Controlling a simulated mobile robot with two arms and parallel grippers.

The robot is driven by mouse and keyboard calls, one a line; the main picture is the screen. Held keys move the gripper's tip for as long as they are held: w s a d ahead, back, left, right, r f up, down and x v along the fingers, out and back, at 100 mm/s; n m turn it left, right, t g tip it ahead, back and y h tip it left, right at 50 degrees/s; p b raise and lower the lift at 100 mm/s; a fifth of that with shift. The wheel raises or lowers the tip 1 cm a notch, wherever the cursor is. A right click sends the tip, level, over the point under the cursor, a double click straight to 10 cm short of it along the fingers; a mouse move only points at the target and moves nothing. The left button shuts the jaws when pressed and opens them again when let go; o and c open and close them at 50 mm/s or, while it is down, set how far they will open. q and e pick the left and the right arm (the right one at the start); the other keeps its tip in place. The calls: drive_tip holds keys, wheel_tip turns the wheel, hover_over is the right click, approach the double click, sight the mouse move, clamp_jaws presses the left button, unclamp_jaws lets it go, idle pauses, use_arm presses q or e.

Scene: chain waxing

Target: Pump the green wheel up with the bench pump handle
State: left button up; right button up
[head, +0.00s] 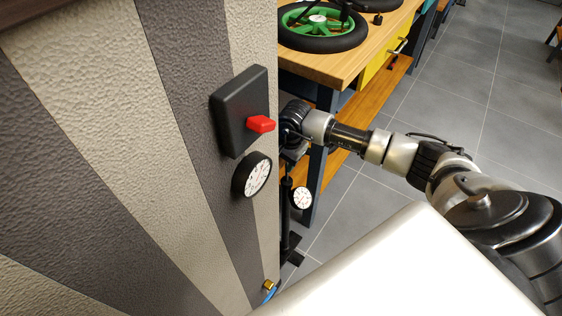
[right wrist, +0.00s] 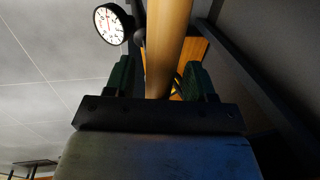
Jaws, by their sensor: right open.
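The green wheel (head: 318,24) with its black tyre lies flat on the wooden workbench (head: 345,62) at the top of the head view. The bench pump shows only in part behind the striped wall's edge, with its white dial gauge (head: 302,198) on a dark upright. That gauge also shows in the right wrist view (right wrist: 109,24). My right gripper (right wrist: 160,72) is open, its dark green fingers on either side of a wooden bar (right wrist: 168,40) that looks like the pump handle; I cannot tell whether they touch it. In the head view its fingers are hidden. My left gripper is out of view.
The striped wall (head: 110,130) fills the left, close in front. It carries a black box with a red switch (head: 261,124), a dial gauge (head: 252,174) and a brass fitting (head: 269,285). Grey tiled floor (head: 455,95) lies open beyond the bench.

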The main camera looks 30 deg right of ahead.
drive_tip(key=shift+w+a+f, duration=0.1)
drive_tip(key=shift+w+f, duration=0.05)
drive_tip(key=shift+f, duration=0.85)
clamp_jaws()
